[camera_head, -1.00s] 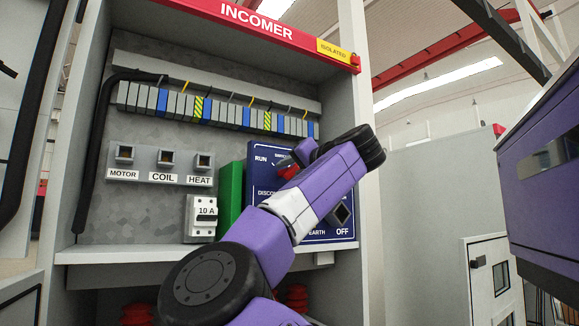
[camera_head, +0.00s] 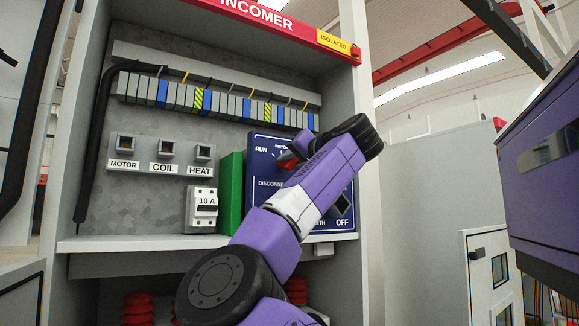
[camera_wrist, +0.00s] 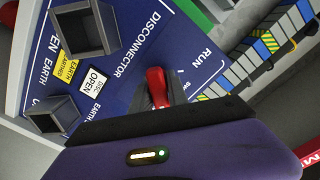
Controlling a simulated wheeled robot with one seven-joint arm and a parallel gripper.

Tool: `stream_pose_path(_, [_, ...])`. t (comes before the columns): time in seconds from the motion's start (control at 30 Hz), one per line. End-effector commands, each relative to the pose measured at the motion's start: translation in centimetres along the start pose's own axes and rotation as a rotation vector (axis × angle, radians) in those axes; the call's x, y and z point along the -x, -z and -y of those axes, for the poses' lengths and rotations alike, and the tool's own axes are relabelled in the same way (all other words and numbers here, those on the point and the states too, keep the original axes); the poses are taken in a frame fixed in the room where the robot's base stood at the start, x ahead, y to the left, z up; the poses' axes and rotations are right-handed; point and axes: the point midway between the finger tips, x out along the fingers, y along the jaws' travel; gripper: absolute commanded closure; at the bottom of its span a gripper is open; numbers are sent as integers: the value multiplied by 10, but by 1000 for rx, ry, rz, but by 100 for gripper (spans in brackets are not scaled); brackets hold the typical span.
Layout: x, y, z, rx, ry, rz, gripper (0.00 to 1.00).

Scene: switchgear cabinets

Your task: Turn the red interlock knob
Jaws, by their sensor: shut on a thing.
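The red interlock knob (camera_wrist: 157,84) is on the blue disconnector panel (camera_wrist: 115,62), near the words DISCONNECTOR and RUN in the wrist view. My gripper (camera_wrist: 158,92) is shut on this knob, with dark fingers on either side of it. In the head view a sliver of the red knob (camera_head: 289,164) shows at my gripper (camera_head: 293,156), on the upper part of the blue panel (camera_head: 262,195). My purple arm hides much of the panel and most of the knob's dial.
Two dark square sockets (camera_wrist: 83,30) (camera_wrist: 53,113) stick out of the panel. A green block (camera_head: 231,190) and a 10 A breaker (camera_head: 202,209) stand left of the panel. The cabinet's right side wall (camera_head: 345,95) is close to my arm.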

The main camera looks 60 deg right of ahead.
Motion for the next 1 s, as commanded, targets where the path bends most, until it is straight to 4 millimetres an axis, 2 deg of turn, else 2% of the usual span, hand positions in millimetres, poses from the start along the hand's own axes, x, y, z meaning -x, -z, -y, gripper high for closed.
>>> stream_pose_path(0.2, [0,1,-1,0,-1,-1,100])
stream_pose_path(0.23, [1,1,-1,0,-1,-1,78])
stream_pose_path(0.3, [0,1,-1,0,-1,-1,64])
stream_pose_path(0.33, [0,1,-1,0,-1,-1,62])
stream_pose_path(0.67, [2,0,-1,0,-1,-1,62])
stream_pose_path(0.77, [11,0,-2,0,-1,-4,62])
stream_pose_path(1.0, [50,-2,-3,-1,-1,-4,62])
